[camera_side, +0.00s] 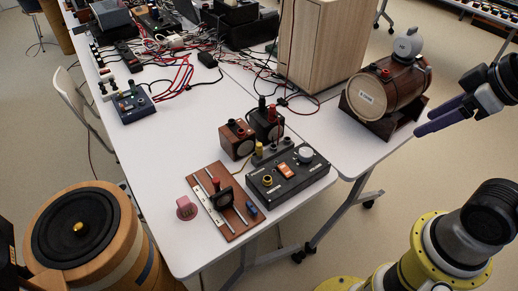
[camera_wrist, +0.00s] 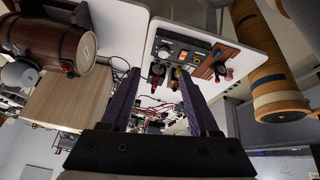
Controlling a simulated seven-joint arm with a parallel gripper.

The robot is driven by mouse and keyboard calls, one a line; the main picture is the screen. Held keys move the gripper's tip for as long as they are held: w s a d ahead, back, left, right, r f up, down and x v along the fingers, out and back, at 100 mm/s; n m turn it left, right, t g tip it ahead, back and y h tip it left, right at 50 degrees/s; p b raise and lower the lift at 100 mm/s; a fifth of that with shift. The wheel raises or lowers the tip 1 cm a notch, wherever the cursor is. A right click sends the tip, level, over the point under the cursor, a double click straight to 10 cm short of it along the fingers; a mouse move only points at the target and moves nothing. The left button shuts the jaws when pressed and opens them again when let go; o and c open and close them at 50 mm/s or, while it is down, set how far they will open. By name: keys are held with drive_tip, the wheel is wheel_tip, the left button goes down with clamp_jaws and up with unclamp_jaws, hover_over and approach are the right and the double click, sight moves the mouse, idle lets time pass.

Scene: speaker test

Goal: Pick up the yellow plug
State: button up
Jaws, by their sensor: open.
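The yellow plug (camera_side: 259,149) stands upright at the back edge of a black control box (camera_side: 290,188), beside black plugs, in the side view. A small yellow plug-like part (camera_wrist: 176,73) shows near the box edge in the wrist view, which sees the table upside down. My gripper (camera_side: 424,121) is at the right, raised off the table's right side and well apart from the plug. Its two purple fingers are spread with nothing between them; they also show in the wrist view (camera_wrist: 158,78).
A brown board with a lever (camera_side: 223,200) lies left of the control box. A wooden barrel (camera_side: 388,92) on a stand and a tall wooden cabinet (camera_side: 318,45) are behind. Cables tangle across the back.

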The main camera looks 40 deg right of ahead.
drive_tip(key=w+r+n, duration=0.3)
drive_tip(key=w+r, duration=0.3)
drive_tip(key=w, duration=0.1)
drive_tip(key=n+g, duration=0.6)
drive_tip(key=n, duration=0.2)
hover_over(259, 144)
wheel_tip(259, 144, down, 28)
drive_tip(key=shift+d+f, duration=0.1)
drive_tip(key=shift+d, duration=0.05)
drive_tip(key=shift+n, duration=0.3)
drive_tip(key=shift+a+f, duration=0.2)
drive_tip(key=shift+f, duration=3)
drive_tip(key=shift+c, duration=0.3)
